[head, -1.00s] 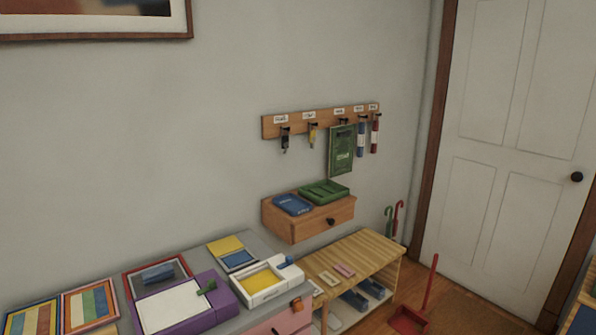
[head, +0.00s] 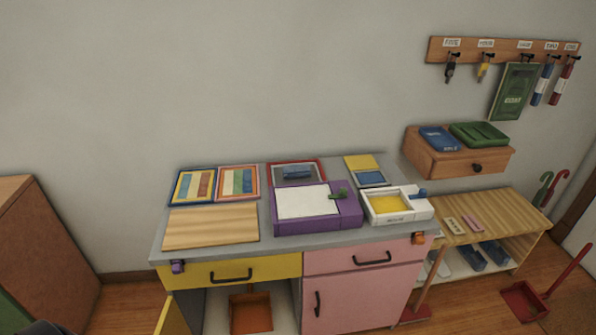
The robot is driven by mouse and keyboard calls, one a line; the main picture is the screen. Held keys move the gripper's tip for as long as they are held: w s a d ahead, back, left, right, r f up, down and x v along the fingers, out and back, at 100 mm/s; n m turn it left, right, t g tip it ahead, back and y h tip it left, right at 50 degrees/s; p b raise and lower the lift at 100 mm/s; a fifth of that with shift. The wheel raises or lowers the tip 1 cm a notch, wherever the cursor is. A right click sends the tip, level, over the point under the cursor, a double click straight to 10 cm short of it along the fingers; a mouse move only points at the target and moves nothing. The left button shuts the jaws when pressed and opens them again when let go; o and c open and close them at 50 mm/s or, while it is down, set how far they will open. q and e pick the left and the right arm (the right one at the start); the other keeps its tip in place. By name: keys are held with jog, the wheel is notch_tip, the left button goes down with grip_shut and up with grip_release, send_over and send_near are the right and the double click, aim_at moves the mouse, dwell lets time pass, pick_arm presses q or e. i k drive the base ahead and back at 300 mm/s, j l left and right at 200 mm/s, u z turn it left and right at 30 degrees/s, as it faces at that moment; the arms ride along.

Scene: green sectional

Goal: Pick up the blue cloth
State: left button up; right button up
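I cannot tell for certain which blue thing is the cloth. A small blue bundle (head: 297,172) lies in a red-rimmed tray (head: 281,165) at the back of the grey counter. A flat blue square (head: 371,179) lies to its right, in front of a yellow one. A blue flat item (head: 438,139) with pale lettering lies on the wooden wall drawer at the right. Neither of my grippers can be made out in the head view; a dark shape shows at the bottom left edge.
The grey counter (head: 350,245) also holds a purple box (head: 318,223), a white tray with yellow inside (head: 397,205), striped boards and a wooden board (head: 211,226). The yellow cabinet door (head: 173,318) stands open. A brown cabinet (head: 38,245) stands left; a red dustpan (head: 524,301) lies right.

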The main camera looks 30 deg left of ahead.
aim_at(289, 171)
jog(key=i+j, duration=0.3)
jog(key=i, duration=0.2)
jog(key=i+j+u, duration=0.1)
jog(key=u, duration=0.3)
jog(key=i+u, duration=0.25)
jog(key=u, duration=0.2)
jog(key=i+u, duration=0.15)
jog(key=u, duration=0.7)
